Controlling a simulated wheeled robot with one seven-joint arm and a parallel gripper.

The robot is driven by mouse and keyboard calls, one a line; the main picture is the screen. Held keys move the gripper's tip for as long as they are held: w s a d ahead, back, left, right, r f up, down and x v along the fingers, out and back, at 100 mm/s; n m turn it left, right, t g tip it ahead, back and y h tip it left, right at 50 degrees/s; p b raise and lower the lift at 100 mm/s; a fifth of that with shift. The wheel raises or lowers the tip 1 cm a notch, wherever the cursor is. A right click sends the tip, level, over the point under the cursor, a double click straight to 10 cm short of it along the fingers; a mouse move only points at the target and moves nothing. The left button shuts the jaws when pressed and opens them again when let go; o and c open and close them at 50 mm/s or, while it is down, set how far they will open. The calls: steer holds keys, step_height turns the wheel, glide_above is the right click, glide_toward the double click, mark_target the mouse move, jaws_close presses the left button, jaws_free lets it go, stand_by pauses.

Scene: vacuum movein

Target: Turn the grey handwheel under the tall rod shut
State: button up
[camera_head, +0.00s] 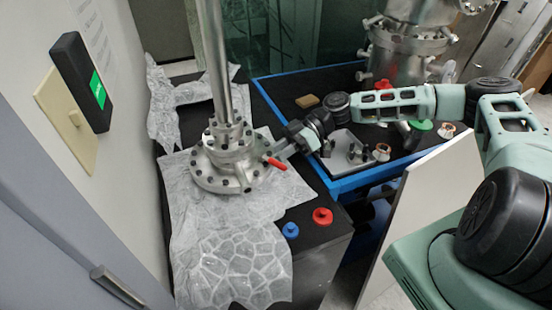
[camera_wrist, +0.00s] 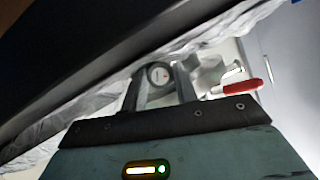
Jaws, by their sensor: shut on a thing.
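The tall steel rod (camera_head: 215,65) stands upright on a bolted steel flange assembly (camera_head: 230,160). My gripper (camera_head: 281,147) reaches in from the right at the assembly's right side, just above a red-tipped lever (camera_head: 276,163). In the wrist view, my two fingers stand on either side of a round grey handwheel (camera_wrist: 158,73) with a dark face and a small red mark. The gripper is shut on it. The red lever tip (camera_wrist: 240,87) is close to the right of the fingers. In the head view the handwheel is hidden by my gripper.
Crinkled foil (camera_head: 225,265) lies under the assembly on a black bench. A blue cap (camera_head: 290,230) and a red cap (camera_head: 322,216) sit near its front. A blue-edged table (camera_head: 375,160) with fittings stands right. A wall with a switch plate (camera_head: 68,120) is close left.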

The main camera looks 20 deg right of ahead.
steer(key=o, duration=1)
steer(key=shift+c, duration=0.2)
steer(key=b+v, duration=0.3)
steer(key=v, duration=1.4)
steer(key=shift+d, duration=0.3)
